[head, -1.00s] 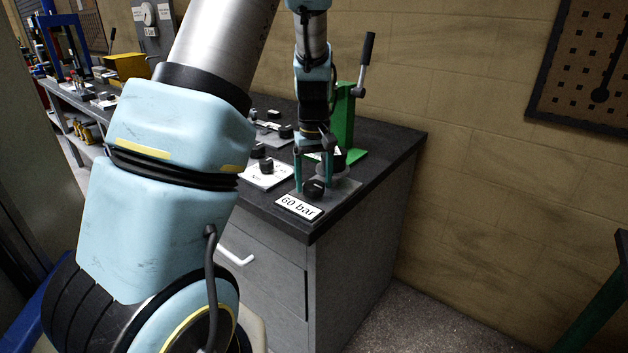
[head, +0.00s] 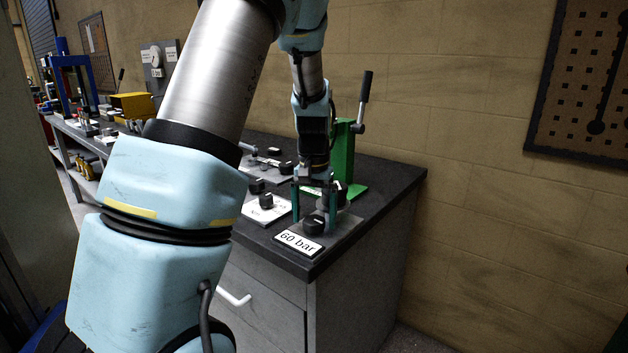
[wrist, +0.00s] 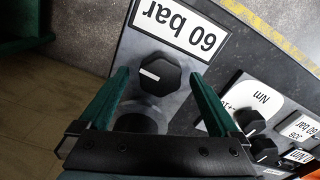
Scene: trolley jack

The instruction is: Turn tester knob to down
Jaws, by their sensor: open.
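The tester knob (head: 314,224) is a black round knob with a pale pointer line, on a grey plate behind the white "60 bar" label (head: 299,243). In the wrist view the knob (wrist: 160,76) lies between the fingertips, with its pointer line towards picture left. My gripper (head: 315,222) is open and points down over the plate. In the wrist view, the green fingers of my gripper (wrist: 159,76) stand apart on either side of the knob, with gaps visible. A round dark part (wrist: 138,122) of the tester sits behind the knob, partly hidden by the gripper.
The green tester stand (head: 347,155) with its black-handled lever (head: 364,100) stands close behind my gripper. Other black knobs (head: 265,201) on labelled plates sit to the left. The worktop's right edge (head: 380,220) is close. A pegboard (head: 590,80) hangs on the wall.

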